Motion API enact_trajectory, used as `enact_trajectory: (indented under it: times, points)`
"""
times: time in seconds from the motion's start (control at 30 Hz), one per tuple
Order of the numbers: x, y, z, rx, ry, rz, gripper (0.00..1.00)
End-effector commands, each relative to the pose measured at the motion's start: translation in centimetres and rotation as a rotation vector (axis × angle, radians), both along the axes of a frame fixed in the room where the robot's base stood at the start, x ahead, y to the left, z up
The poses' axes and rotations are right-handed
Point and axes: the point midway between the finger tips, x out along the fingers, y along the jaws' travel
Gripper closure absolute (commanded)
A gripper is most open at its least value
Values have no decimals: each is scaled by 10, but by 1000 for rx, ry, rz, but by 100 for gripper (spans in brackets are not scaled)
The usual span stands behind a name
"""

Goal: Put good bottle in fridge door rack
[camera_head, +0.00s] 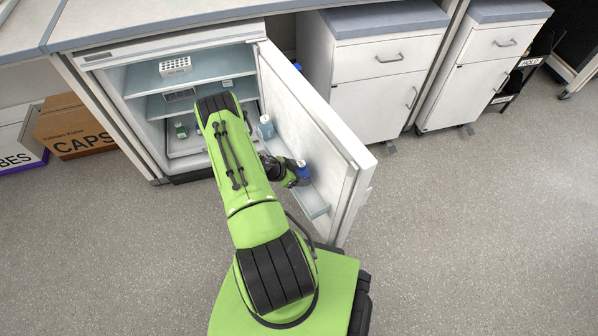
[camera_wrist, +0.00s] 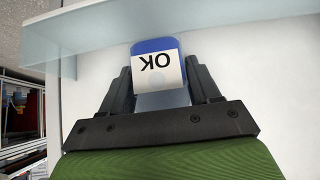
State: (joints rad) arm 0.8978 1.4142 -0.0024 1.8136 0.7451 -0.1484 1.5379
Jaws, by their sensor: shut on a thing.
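My gripper (camera_wrist: 160,92) is shut on a bottle (camera_wrist: 160,72) with a blue part and a white label reading OK, upside down in the wrist view. In the head view the held bottle (camera_head: 304,171) shows beside the inner face of the open fridge door (camera_head: 320,130), above the low door rack (camera_head: 311,204). A pale translucent rack (camera_wrist: 100,36) crosses the top of the wrist view, close to the bottle. I cannot tell whether they touch. My gripper (camera_head: 293,170) is partly hidden by its wrist in the head view.
The fridge (camera_head: 160,97) stands open, with a white rack (camera_head: 175,66) on its upper shelf. A pale blue bottle (camera_head: 266,127) stands at the door nearer the hinge. Cabinets (camera_head: 378,75) stand right of the door. Open floor (camera_head: 470,230) lies to the right.

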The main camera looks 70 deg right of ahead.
Motion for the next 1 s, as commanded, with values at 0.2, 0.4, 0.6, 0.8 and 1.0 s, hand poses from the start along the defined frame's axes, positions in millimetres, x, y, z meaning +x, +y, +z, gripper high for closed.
enact_trajectory:
  times: [0.2, 0.4, 0.6, 0.8, 1.0]
  points:
    - [0, 0, -3, -2, 0, 0, 78]
    - [0, 0, -3, -1, 0, -1, 78]
    - [0, 0, -5, -1, 0, -1, 78]
    - [0, 0, -14, -1, 1, 0, 78]
    - [0, 0, -23, -1, 1, 0, 78]
